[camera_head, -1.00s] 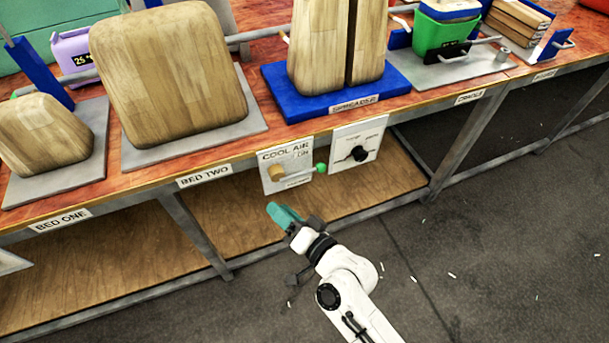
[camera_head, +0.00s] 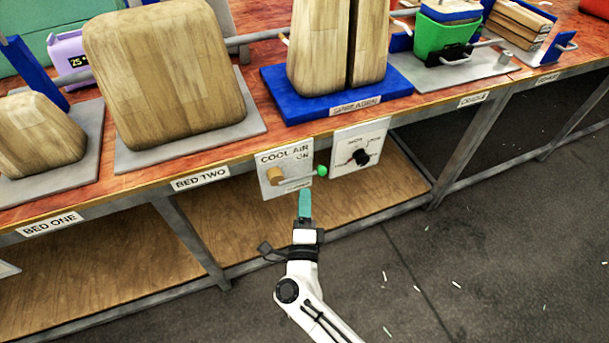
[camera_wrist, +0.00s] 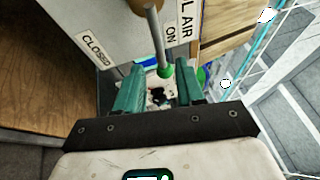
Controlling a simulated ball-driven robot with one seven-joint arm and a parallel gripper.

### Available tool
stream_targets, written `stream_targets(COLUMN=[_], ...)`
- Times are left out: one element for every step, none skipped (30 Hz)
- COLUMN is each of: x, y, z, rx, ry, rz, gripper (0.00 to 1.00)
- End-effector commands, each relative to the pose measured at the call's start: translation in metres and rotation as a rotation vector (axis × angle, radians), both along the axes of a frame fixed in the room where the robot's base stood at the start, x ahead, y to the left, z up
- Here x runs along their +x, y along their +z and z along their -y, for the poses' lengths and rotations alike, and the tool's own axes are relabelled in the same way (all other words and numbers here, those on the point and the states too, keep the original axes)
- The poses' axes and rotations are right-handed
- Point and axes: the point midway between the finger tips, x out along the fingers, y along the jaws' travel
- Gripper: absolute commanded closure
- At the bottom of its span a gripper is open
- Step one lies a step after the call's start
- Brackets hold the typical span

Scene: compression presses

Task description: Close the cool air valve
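The cool air valve is a brass hub (camera_head: 274,176) on a white panel (camera_head: 285,153) at the bench front. Its thin grey lever ends in a green knob (camera_head: 322,171) and points right, near the ON label. In the wrist view the lever (camera_wrist: 156,38) and green knob (camera_wrist: 165,72) lie just beyond the fingertips, between them in the picture. The CLOSED label (camera_wrist: 95,50) is to the left there. My gripper (camera_head: 305,195) is below the knob in the head view. In the wrist view my gripper (camera_wrist: 160,85) has its teal fingers apart, with nothing held.
A second panel with a black knob (camera_head: 361,157) is right of the valve. Above are the bench edge, a blue base (camera_head: 280,101) and wooden blocks (camera_head: 165,75). A lower shelf (camera_head: 250,230) lies behind my gripper. The floor at right is mostly clear.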

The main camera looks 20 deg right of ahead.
Motion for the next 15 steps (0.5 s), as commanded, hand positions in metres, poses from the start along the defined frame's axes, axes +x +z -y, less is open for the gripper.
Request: stream_targets(x=[0.010, 0.015, 0.022, 0.027, 0.032, 0.038, 0.042, 0.046, 0.051, 0.055, 0.057, 0.061, 0.063, 0.065, 0.066], y=[0.003, 0.003, 0.005, 0.006, 0.007, 0.008, 0.008, 0.010, 0.010, 0.011, 0.011, 0.012, 0.013, 0.013, 0.013], z=[0.004, 0.006, 0.009, 0.011, 0.013, 0.016, 0.018, 0.020, 0.021, 0.022, 0.024, 0.025, 0.026, 0.027, 0.028], rx=[0.001, 0.000, 0.001, 0.000, 0.001, 0.001, 0.001, 0.001, 0.001, 0.000, 0.000, 0.000, -0.001, -0.001, -0.001], ry=[-0.001, -0.002, -0.002, -0.001, -0.002, -0.002, -0.002, -0.002, -0.001, 0.000, 0.000, -0.001, -0.001, 0.000, 0.000], rz=[0.004, 0.003, 0.003, 0.002, 0.004, 0.002, 0.002, 0.003, 0.003, 0.002, 0.002, 0.002, 0.002, 0.002, 0.002], gripper=[0.62, 0.62, 0.62, 0.62, 0.62, 0.62, 0.62, 0.62, 0.62, 0.62, 0.62, 0.62, 0.62, 0.62, 0.62])
